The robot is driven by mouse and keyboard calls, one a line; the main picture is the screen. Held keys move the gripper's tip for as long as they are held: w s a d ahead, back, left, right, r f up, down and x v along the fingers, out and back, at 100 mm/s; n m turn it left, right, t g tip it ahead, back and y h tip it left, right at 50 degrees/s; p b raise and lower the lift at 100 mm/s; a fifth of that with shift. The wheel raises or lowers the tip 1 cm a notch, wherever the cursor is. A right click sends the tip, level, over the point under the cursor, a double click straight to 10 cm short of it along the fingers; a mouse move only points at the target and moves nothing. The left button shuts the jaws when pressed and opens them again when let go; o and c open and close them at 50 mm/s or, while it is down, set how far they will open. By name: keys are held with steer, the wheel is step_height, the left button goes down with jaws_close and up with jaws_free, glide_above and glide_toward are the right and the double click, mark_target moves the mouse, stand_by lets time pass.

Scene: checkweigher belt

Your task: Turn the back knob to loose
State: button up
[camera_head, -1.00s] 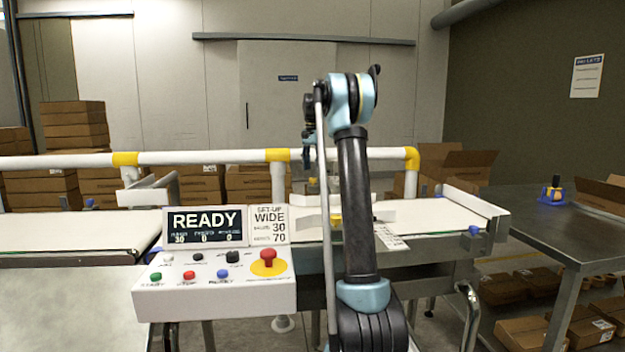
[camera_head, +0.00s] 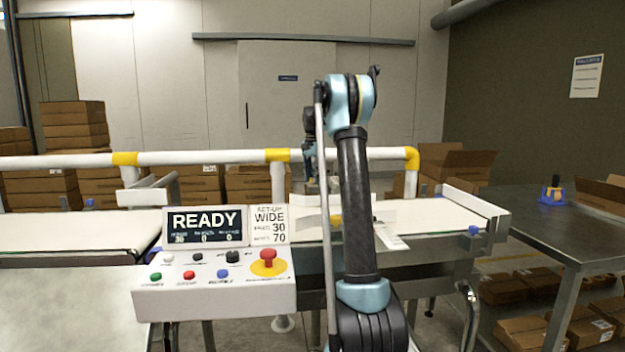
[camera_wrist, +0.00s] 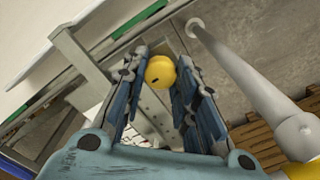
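A round yellow knob with a dark mark (camera_wrist: 160,72) shows in the wrist view between the two fingers of my gripper (camera_wrist: 164,60). The fingers stand apart, one on each side of it; I cannot tell whether either touches it. In the head view my gripper (camera_head: 320,184) points down behind the belt's middle, and the knob under it is hidden. Another yellow knob (camera_head: 336,220) shows nearer the front of the belt, left of my arm.
A white rail (camera_head: 210,157) with yellow joints runs behind the belt (camera_head: 440,212); it also passes close on the right in the wrist view (camera_wrist: 245,80). A control box (camera_head: 215,298) with a READY display (camera_head: 204,225) stands front left. A dark table (camera_head: 540,220) is right.

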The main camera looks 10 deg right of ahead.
stand_by(0.3)
steer(key=n, duration=0.5)
steer(key=shift+n, duration=0.3)
steer(key=n, duration=0.6)
steer(key=shift+n, duration=0.3)
steer(key=n, duration=1.1)
steer(key=shift+w+n, duration=0.1)
steer(key=shift+n, duration=0.2)
steer(key=o, duration=1.1)
